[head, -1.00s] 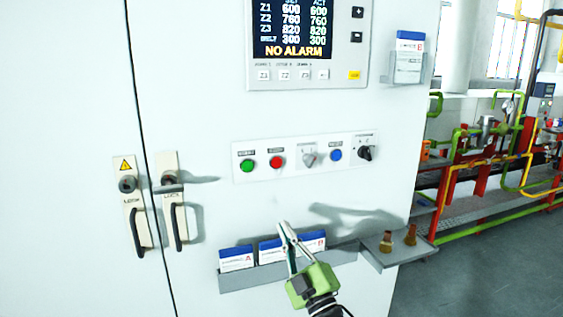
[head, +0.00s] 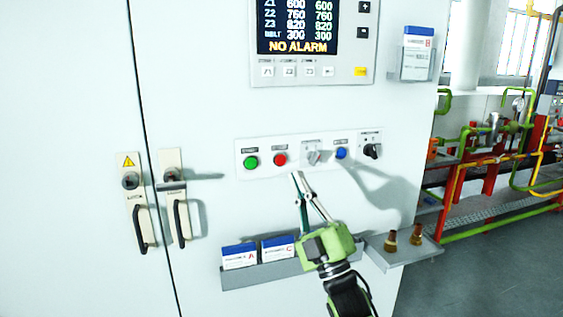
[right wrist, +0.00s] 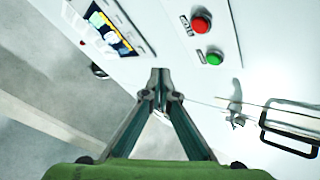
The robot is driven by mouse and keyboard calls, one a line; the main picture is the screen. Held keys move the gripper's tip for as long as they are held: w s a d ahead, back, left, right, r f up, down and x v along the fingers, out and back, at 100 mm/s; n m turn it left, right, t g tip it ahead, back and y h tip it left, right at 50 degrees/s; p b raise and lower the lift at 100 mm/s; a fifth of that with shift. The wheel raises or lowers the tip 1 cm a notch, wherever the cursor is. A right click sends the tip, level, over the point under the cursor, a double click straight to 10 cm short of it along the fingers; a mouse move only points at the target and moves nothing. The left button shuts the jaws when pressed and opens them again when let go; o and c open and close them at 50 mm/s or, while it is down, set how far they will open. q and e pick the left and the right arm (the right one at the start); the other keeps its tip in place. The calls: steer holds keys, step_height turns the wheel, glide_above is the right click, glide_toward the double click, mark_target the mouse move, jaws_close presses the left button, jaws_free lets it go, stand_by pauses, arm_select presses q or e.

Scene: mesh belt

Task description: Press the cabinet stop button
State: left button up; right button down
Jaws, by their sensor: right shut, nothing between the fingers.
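The red button (head: 280,159) sits on a pale control strip (head: 244,146) on the cabinet front, between the green button (head: 251,162) and a grey selector knob (head: 314,157). My right gripper (head: 296,175) is shut and empty, its fingertips a little below and right of the red button in the head view. In the right wrist view the fingertips (right wrist: 159,73) are at the centre, and the red button (right wrist: 201,24) shows up and to the right, apart from them. The green button (right wrist: 214,58) is there too. My left gripper is not in view.
A blue button (head: 341,153) and a black knob (head: 373,151) are farther right on the strip. Below, a grey holder (head: 262,275) carries labelled boxes, and a small shelf (head: 392,257) juts out. Door handles (head: 181,221) are at left. The display (head: 298,27) reads NO ALARM.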

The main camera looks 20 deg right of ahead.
mark_target(281, 160)
steer(key=w+b, duration=0.3)
steer(key=w, duration=0.5)
steer(key=shift+w+a, duration=0.15)
steer(key=shift+w, duration=0.05)
steer(key=shift+w+b, duration=0.1)
steer(key=shift+b, duration=0.2)
stand_by(0.9)
steer(key=shift+w, duration=0.35)
steer(key=shift+w+b, duration=0.4)
steer(key=shift+b, duration=0.05)
stand_by(0.6)
steer(key=shift+s, duration=0.1)
steer(key=shift+s+p, duration=0.4)
steer(key=shift+s, duration=0.35)
steer(key=shift+s, duration=0.1)
